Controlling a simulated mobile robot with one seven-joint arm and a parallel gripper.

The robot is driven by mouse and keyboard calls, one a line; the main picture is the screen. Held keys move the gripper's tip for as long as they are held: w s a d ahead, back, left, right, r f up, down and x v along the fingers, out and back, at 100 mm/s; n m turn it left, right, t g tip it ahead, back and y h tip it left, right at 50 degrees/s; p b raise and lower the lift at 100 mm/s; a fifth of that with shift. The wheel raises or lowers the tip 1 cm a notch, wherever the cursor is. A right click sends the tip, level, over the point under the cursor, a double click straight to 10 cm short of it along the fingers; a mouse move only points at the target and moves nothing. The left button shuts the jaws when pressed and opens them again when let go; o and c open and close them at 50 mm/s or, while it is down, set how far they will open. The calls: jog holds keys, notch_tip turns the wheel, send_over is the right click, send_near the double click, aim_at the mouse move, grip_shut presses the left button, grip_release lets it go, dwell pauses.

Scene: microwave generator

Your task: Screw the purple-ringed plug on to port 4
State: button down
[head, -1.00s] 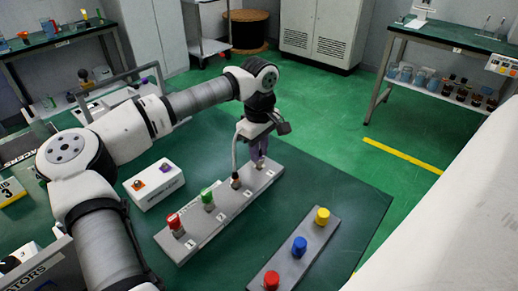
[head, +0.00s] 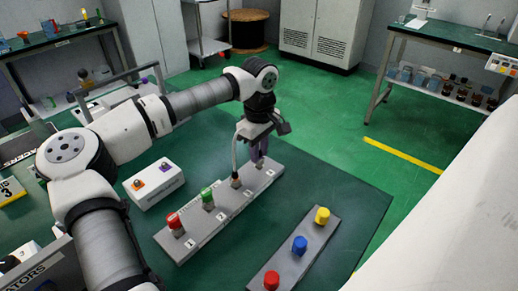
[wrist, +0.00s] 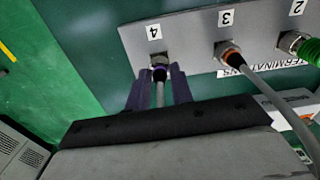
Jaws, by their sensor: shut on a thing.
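The grey termination strip (head: 218,215) lies on the green table with numbered ports. In the wrist view, my gripper (wrist: 160,76) is shut on the purple-ringed plug (wrist: 160,73), one purple finger on each side. The plug's cable runs back between the fingers. The plug's front end meets port 4 (wrist: 159,58), beside the "4" label; whether the threads are engaged cannot be told. In the head view my gripper (head: 259,153) points down at the strip's far end, and the fingers hide the plug and most of port 4.
An orange-ringed cable (wrist: 230,54) sits on port 3, close to my gripper. A green cap (head: 207,195) is on port 2 and a red cap (head: 174,221) on port 1. A second strip (head: 316,243) bears yellow, blue and red caps. A white box (head: 153,184) stands left.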

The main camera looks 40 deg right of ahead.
jog(key=shift+f, duration=0.4)
jog(key=c, duration=1.1)
grip_release()
jog(key=shift+c, duration=0.2)
jog(key=shift+r, duration=0.1)
notch_tip(320, 180, up, 14)
jog(key=shift+f+b, duration=0.2)
jog(key=shift+b, duration=0.25)
